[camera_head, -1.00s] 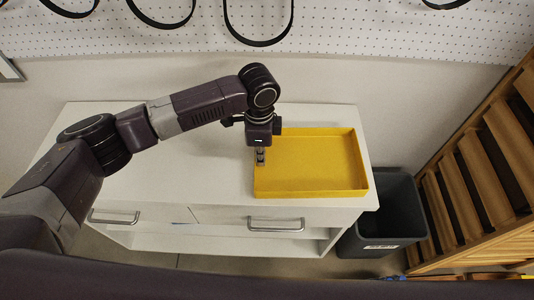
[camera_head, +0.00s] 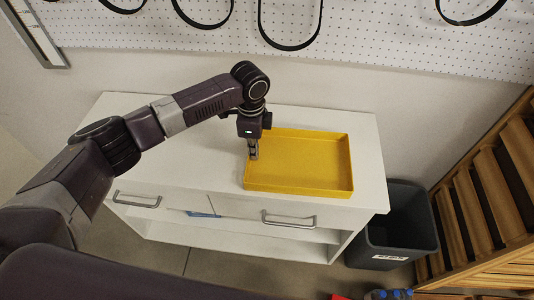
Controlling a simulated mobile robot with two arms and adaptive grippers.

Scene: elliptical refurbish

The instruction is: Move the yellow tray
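The yellow tray (camera_head: 305,162) lies flat and empty on the right part of the white cabinet's top (camera_head: 190,165). My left gripper (camera_head: 253,152) points down at the tray's left wall, near its middle. Its fingers look close together at the rim, with the wall seemingly between them. The exact contact is too small to make out. My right gripper is not in view.
A dark grey bin (camera_head: 400,230) stands on the floor right of the cabinet. A wooden slatted rack (camera_head: 485,195) is at the far right. A white pegboard (camera_head: 370,40) with black loops is behind. The cabinet top left of the tray is clear.

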